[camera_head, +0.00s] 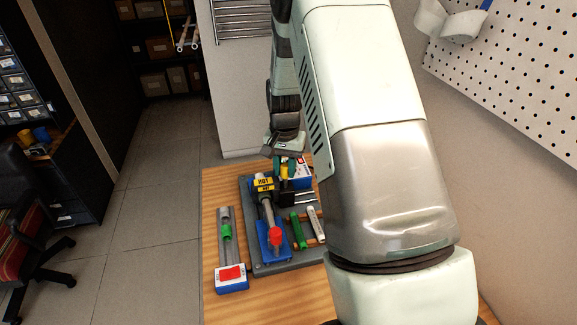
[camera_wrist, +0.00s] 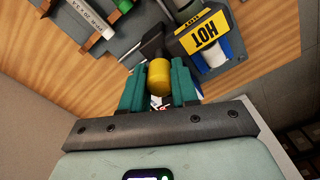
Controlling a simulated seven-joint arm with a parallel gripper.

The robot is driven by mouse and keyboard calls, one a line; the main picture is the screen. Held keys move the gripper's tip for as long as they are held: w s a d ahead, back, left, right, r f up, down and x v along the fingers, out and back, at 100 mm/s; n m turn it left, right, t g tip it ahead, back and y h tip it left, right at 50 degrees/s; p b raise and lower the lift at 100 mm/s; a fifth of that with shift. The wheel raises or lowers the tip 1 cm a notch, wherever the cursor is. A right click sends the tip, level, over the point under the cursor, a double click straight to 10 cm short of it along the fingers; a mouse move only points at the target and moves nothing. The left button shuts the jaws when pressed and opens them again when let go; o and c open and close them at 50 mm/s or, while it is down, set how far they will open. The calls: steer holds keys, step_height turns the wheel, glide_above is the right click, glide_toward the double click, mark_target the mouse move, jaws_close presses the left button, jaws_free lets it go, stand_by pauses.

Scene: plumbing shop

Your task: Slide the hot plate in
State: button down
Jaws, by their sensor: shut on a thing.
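My gripper (camera_head: 286,160) reaches down over the grey fixture board at its far side. In the wrist view its teal fingers (camera_wrist: 159,88) are shut on a yellow knob (camera_wrist: 158,77), which joins a dark block (camera_wrist: 152,45). In the head view the yellow knob (camera_head: 284,172) shows small below the fingers. A dark housing with a yellow HOT label (camera_head: 264,184) sits just left of the fingers, and shows beside them at the right in the wrist view (camera_wrist: 203,32). I cannot tell if the dark block is the hot plate itself.
The grey board (camera_head: 270,265) lies on a wooden bench (camera_head: 213,185). It holds a blue clamp with a red knob (camera_head: 275,237), a green marker (camera_head: 297,231) and a white tube (camera_head: 315,224). A rail with a green piece (camera_head: 227,231) lies to its left.

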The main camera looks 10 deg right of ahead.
steer(key=c, duration=1.2)
jaws_free()
steer(key=shift+w+a, duration=0.1)
steer(key=shift+a, duration=0.3)
steer(key=o, duration=0.4)
steer(key=shift+d, duration=0.1)
steer(key=shift+c, duration=0.2)
step_height(320, 180, up, 11)
steer(key=shift+f, duration=0.1)
